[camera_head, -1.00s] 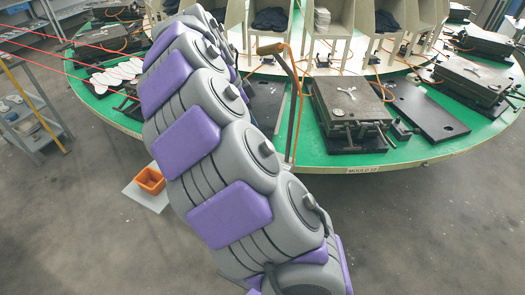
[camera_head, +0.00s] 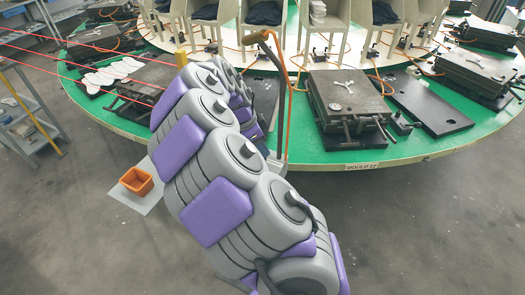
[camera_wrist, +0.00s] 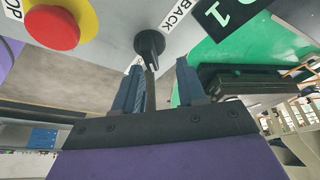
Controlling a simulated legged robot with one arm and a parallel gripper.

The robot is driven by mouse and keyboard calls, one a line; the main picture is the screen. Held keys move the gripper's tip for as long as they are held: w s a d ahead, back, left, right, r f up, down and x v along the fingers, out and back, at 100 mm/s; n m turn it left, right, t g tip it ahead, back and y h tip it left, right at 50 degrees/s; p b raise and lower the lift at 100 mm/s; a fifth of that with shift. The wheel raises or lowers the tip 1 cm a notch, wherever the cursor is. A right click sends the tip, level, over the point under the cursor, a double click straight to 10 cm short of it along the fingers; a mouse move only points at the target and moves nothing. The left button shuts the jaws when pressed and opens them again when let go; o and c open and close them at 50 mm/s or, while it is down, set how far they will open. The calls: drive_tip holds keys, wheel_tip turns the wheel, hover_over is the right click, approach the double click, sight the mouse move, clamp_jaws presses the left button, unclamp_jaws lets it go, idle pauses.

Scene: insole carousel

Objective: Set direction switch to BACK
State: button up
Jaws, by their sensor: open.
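In the wrist view the direction switch (camera_wrist: 149,43) is a black round knob with a dark handle and a white mark, on a light grey panel (camera_wrist: 110,48). A white label reading BACK (camera_wrist: 180,14) lies up and right of the knob. My gripper (camera_wrist: 159,65) is open, with its two blue-grey fingers pointing at the panel. The knob's handle shows between the fingers, nearer the left one. I cannot tell whether either finger touches it. In the head view my arm hides the gripper and the switch.
A red button (camera_wrist: 52,27) in a yellow collar sits left of the knob. A black sign (camera_wrist: 226,14) is at the right. The green round table (camera_head: 330,158) carries several moulds, including a near one (camera_head: 345,97). An orange bin (camera_head: 136,181) stands on the floor left of my arm.

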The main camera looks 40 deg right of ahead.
drive_tip(key=shift+a+f, duration=0.2)
drive_tip(key=shift+f, duration=0.25)
drive_tip(key=shift+s+a, duration=0.15)
drive_tip(key=shift+a, duration=1)
drive_tip(key=shift+d+f, duration=0.15)
drive_tip(key=shift+d, duration=0.2)
drive_tip(key=shift+d+f, duration=0.15)
drive_tip(key=shift+d, duration=0.7)
drive_tip(key=shift+c, duration=1.4)
drive_tip(key=c, duration=0.3)
drive_tip(key=shift+a, duration=0.5)
clamp_jaws()
